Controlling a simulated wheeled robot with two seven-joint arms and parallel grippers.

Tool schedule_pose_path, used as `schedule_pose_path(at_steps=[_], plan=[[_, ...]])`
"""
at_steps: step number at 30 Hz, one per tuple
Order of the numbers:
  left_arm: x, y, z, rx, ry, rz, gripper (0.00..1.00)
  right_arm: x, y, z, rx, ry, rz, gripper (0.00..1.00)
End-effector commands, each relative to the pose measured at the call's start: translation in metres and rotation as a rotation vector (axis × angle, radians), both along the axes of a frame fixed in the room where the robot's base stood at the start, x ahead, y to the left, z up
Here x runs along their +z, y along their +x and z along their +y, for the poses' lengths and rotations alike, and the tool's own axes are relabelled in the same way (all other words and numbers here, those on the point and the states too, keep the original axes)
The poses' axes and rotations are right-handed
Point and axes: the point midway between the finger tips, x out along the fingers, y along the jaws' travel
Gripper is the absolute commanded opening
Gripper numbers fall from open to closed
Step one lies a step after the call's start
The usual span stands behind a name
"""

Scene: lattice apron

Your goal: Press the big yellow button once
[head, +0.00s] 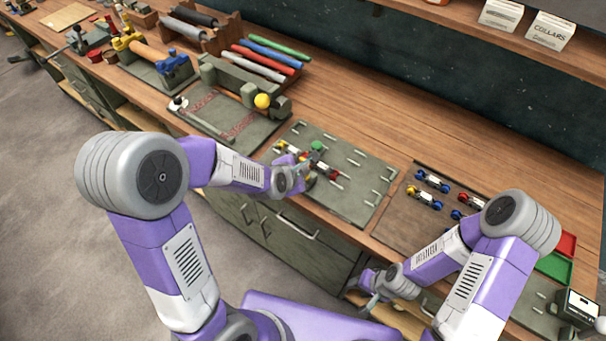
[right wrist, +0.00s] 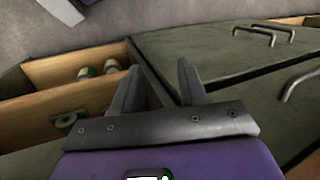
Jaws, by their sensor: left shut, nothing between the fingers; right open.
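A round yellow knob (head: 262,101), the largest yellow round thing that I see, sits at the front end of a green bench machine (head: 228,80). I cannot tell for sure that it is the button. My left gripper (head: 308,166) is shut and empty over the green board, to the right of and nearer than the yellow knob, apart from it. Small red, yellow and green parts beside it are partly hidden by the gripper. My right gripper (head: 368,299) is low at the bench's front edge; in the right wrist view its fingers (right wrist: 158,75) are apart with nothing between them.
The green board (head: 355,200) with metal pegs lies on the wooden bench. A tray (head: 400,210) with several small blue, yellow and red parts lies right of it. Coloured rods (head: 265,57) lie behind the machine. An open drawer (right wrist: 75,72) is below my right gripper.

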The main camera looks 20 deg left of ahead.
Motion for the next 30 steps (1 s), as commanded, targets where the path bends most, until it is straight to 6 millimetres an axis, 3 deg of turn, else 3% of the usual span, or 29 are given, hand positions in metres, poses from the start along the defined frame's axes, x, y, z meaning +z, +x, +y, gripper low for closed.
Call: schedule_pose_path(at_steps=[30], plan=[[-0.013,-0.001,0.0,0.001,0.0,0.003,0.0,-0.013,0.0,0.0,0.0,0.0,0.0,0.43]])
